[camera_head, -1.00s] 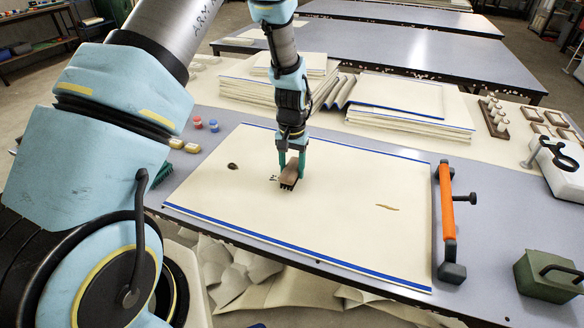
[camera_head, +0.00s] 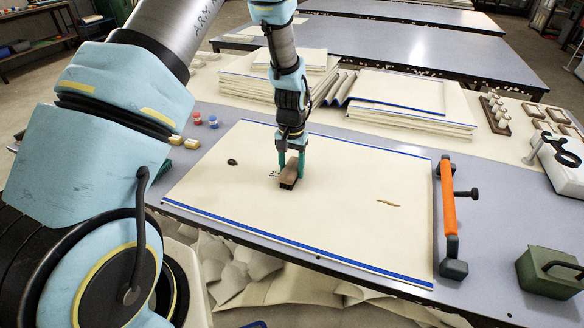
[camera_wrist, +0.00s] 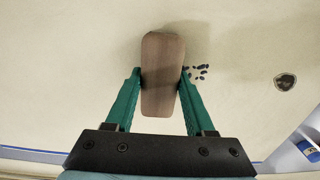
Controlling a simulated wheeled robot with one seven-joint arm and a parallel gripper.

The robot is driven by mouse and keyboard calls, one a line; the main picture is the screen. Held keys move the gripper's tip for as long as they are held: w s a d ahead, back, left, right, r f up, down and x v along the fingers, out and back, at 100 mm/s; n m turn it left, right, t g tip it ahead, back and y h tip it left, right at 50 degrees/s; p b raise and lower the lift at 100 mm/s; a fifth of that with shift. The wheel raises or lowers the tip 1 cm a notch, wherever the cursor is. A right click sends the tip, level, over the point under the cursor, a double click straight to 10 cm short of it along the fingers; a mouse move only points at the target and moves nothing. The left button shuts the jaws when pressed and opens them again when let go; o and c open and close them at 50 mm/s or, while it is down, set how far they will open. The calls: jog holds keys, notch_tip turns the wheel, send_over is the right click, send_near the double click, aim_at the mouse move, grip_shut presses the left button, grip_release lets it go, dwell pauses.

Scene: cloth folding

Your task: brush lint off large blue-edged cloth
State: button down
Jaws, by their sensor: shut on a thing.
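The large cream cloth with blue edges (camera_head: 330,225) lies flat on the grey table. My gripper (camera_head: 291,166) is shut on a brown wooden brush (camera_head: 289,176) over the middle of the cloth. In the wrist view the brush (camera_wrist: 163,75) sits between the two green fingers. Small dark lint specks (camera_head: 273,173) lie right beside the brush; they also show in the wrist view (camera_wrist: 200,72). A dark spot (camera_head: 232,162) is on the cloth's left part, and a tan-brown mark (camera_head: 388,202) is on its right part. The brush's underside is hidden.
An orange-handled bar (camera_head: 448,205) stands along the cloth's right edge. A green weight (camera_head: 550,272) sits at the front right corner. Stacked folded cloths (camera_head: 410,115) are behind. Small red and blue jars (camera_head: 204,121) stand at the back left.

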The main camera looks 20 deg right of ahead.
jog(key=shift+w+a+r, duration=0.1)
jog(key=shift+w+a, duration=1.2)
jog(key=shift+a, duration=0.15)
jog(key=shift+w+a, duration=1.4)
jog(key=shift+a, duration=0.1)
jog(key=shift+s, duration=0.1)
